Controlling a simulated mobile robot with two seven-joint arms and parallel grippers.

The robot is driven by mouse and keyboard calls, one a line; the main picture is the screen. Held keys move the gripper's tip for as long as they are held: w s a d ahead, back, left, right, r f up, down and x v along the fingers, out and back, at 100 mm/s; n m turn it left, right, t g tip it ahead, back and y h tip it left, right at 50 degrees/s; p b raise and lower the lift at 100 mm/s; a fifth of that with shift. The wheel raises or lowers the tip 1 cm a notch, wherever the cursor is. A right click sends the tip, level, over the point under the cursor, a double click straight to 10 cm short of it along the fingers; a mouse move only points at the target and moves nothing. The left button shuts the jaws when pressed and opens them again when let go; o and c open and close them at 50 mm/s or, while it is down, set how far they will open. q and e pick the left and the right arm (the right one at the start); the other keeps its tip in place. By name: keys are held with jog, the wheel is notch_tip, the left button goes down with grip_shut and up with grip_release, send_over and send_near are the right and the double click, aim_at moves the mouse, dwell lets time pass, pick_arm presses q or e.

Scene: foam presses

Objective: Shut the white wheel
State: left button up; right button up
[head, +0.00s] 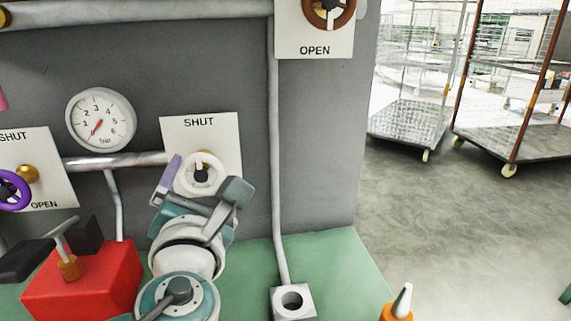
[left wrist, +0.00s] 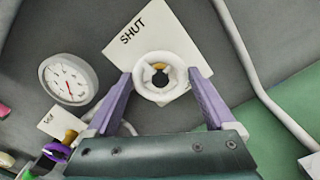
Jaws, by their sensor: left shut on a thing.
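The white wheel (head: 203,190) is a ring-shaped handwheel in front of a white plate (head: 226,130) marked SHUT at its top. The lower part of the plate is hidden behind my left gripper (head: 202,176). In the left wrist view the white wheel (left wrist: 160,60) sits between the two purple fingers of my left gripper (left wrist: 161,78), one on each side of its rim. The gripper is shut on the wheel. My right gripper is not in view.
A pressure gauge (head: 100,119) and a purple wheel (head: 12,190) are to the left. A brown wheel (head: 343,12) is at upper right. A red block (head: 88,283) and an orange-based cone (head: 397,311) stand on the green surface (head: 343,262). Wheeled racks (head: 409,120) stand beyond.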

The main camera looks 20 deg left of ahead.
pick_arm(q)
jog(key=o, duration=1.1)
jog(key=v, duration=1)
